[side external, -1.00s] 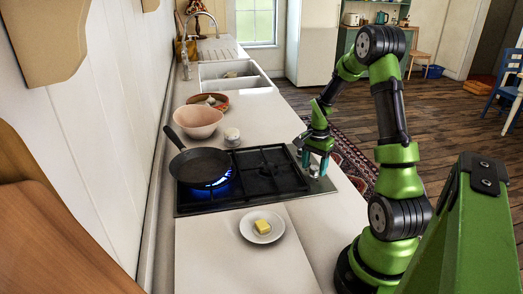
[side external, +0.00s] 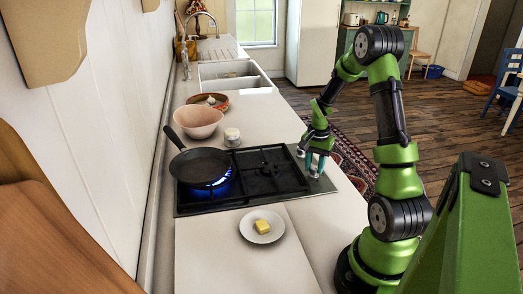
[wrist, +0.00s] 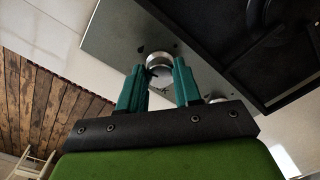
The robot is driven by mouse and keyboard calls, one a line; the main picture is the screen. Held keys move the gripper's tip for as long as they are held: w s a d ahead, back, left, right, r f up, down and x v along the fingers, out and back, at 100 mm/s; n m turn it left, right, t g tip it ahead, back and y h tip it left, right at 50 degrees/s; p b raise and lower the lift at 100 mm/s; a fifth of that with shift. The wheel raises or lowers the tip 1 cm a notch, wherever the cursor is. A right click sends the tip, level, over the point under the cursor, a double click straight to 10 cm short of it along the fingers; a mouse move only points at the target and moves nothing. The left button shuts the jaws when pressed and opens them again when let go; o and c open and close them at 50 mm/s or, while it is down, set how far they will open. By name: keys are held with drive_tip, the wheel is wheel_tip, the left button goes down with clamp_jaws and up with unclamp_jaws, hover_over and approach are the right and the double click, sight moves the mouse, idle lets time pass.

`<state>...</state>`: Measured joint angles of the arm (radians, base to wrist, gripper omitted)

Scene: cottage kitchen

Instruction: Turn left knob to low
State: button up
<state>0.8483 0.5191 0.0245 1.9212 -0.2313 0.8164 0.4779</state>
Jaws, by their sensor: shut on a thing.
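My gripper (side external: 315,168) points down at the front right edge of the black stove (side external: 262,172), at the nearer of its knobs. In the wrist view, my teal fingers (wrist: 159,80) stand on both sides of a round silver knob (wrist: 158,61) and are shut on it. The fingers partly hide the knob in the side view. A second knob (wrist: 217,99) shows beside the right finger, mostly covered by my gripper. A blue flame (side external: 218,183) burns under the dark frying pan (side external: 203,163). The knob's setting marks cannot be read.
A white plate (side external: 247,236) with butter (side external: 263,227) is on the near counter. A pink bowl (side external: 198,119), a small jar (side external: 232,138) and a brown dish (side external: 216,106) stand behind the stove.

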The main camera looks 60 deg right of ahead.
sight(315, 168)
drive_tip(key=n, duration=1.1)
drive_tip(key=shift+s+d+r+n, duration=0.1)
drive_tip(key=shift+d+n, duration=0.05)
drive_tip(key=shift+n, duration=0.25)
idle(0.3)
drive_tip(key=o, duration=1)
drive_tip(key=shift+o, duration=0.2)
wheel_tip(315, 168, up, 17)
